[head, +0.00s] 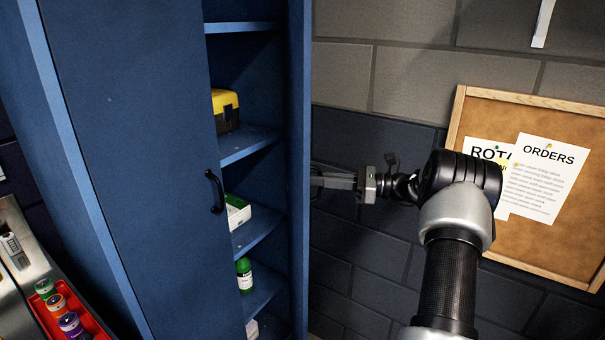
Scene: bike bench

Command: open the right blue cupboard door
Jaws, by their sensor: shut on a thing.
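The blue cupboard (120,150) stands at the left, with its shelves showing on the right side. The right door (300,110) stands open and is seen nearly edge-on as a narrow blue strip right of the shelves. My gripper (318,180) is at the outer side of this door, reaching in from the right with its fingertips against the door's edge in the picture. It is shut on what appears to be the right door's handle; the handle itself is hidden. The left door's black handle (214,191) shows, and that door is shut.
Shelves hold a yellow and black case (226,108), a white and green box (238,211) and a green bottle (244,275). A cork board (560,245) hangs on the wall at right. A red tray (92,325) with spools or cans is at lower left.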

